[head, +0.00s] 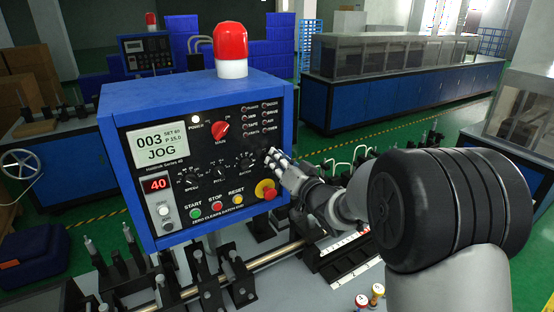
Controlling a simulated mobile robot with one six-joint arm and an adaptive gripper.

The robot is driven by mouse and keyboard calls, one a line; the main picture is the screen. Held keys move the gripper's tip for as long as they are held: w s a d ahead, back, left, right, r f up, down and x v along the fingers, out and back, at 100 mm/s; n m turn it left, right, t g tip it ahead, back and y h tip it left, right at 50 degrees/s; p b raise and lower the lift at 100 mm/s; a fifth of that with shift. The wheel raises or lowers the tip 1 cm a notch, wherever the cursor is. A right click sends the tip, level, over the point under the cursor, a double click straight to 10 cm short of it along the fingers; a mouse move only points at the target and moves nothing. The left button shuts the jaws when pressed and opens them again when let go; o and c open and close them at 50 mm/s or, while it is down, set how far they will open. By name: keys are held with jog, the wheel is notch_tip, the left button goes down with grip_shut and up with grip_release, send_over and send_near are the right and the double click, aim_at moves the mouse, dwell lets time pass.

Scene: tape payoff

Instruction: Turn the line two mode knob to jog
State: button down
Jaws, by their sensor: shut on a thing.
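The near control box (188,92) is blue with a black panel. Its display (162,146) reads "003" and "JOG". A row of black knobs crosses the middle of the panel, with one knob (246,163) just left of my gripper. My gripper (273,157) reaches in from the right and is shut at the right end of this row. It is on a knob there that its fingers hide, so the knob's pointer and label cannot be read. A red switch (220,130) sits above the row.
Below the row are the green start button (195,213), red stop button (216,208) and a red-and-yellow emergency stop (266,189), close under my gripper. A red beacon (231,50) tops the box. Another control box (146,52) stands behind. Rods and fixtures fill the bench below.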

dwell(0.3)
jog(key=c, duration=1.7)
grip_release()
